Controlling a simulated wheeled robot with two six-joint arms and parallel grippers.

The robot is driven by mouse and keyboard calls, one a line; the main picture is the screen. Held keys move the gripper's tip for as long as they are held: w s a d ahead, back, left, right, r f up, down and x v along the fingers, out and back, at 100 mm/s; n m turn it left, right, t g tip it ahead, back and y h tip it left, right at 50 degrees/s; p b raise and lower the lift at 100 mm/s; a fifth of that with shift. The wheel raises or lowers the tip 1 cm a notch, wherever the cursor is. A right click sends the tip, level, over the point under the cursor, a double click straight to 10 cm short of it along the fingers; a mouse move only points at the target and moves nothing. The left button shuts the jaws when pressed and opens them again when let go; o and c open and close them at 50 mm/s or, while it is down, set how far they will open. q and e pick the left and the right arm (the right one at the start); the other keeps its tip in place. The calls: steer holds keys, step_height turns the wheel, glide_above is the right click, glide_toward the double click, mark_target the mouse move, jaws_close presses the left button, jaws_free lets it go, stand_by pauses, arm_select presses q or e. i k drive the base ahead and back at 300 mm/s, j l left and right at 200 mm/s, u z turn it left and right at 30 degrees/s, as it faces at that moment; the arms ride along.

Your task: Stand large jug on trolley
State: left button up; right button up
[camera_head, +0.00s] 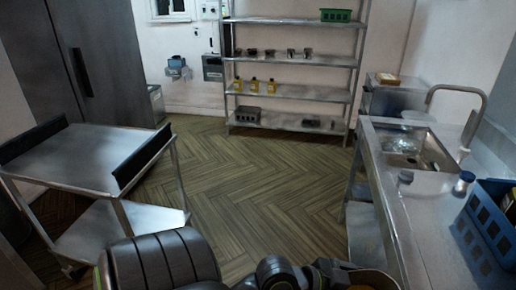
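The trolley (80,165) stands at the left, a steel cart with a bare flat top, dark raised strips at two ends and a lower shelf (95,232). I cannot make out a large jug for certain in the head view. A clear, shiny object (399,143) is in the sink at the right; it is too small to tell what it is. Dark links of my own arm cross the bottom edge, but neither gripper can be made out.
The steel counter (392,215) with sink and tap (455,88) runs along the right. A blue crate (486,225) sits on it. Metal shelving (292,93) stands against the back wall. A dark cabinet (100,60) is at the left. The wooden floor (240,185) between is clear.

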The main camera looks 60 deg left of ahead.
mark_target(127, 147)
steer(key=j+u, duration=0.1)
steer(key=u, duration=1.2)
steer(key=i+j+u, duration=0.15)
steer(key=u, duration=0.35)
steer(key=i+j+u, duration=0.15)
steer(key=u, duration=0.3)
steer(key=i+j+u, duration=0.2)
steer(key=u, duration=0.3)
